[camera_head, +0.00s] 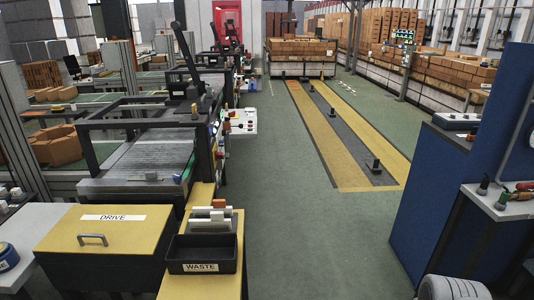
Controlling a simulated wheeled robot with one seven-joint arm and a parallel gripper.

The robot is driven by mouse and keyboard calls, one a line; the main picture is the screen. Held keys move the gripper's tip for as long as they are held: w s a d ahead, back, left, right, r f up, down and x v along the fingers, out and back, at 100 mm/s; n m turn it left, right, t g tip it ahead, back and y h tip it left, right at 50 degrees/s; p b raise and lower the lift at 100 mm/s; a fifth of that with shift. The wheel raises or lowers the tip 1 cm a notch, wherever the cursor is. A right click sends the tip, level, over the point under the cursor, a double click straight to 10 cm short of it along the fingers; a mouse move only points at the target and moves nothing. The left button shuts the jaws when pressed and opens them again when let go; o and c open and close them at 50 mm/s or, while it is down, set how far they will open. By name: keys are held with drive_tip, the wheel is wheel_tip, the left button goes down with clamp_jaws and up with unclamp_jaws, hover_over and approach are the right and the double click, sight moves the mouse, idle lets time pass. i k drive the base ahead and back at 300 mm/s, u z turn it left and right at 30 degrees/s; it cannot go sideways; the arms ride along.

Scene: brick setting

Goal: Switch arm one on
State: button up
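No switch labelled for arm one can be read in this view. A white control box (242,121) with red and dark buttons sits on the right side of the near machine. A black jointed arm (188,48) rises above that machine's frame; I cannot tell whether it is arm one. A small light-coloured panel (500,202) with knobs and a red-handled part stands at the right edge, beside a blue panel. Any switch positions are too small to tell.
A yellow-topped box marked DRIVE (110,232) and a black tray marked WASTE (203,252) stand at the front left. A blue partition (440,190) stands at right. Green floor (300,215) between them is clear. A yellow-edged track (340,130) leads to stacked bricks (302,47).

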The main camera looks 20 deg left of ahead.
sight(218, 156)
drive_tip(key=i, duration=3.65)
drive_tip(key=u, duration=4.65)
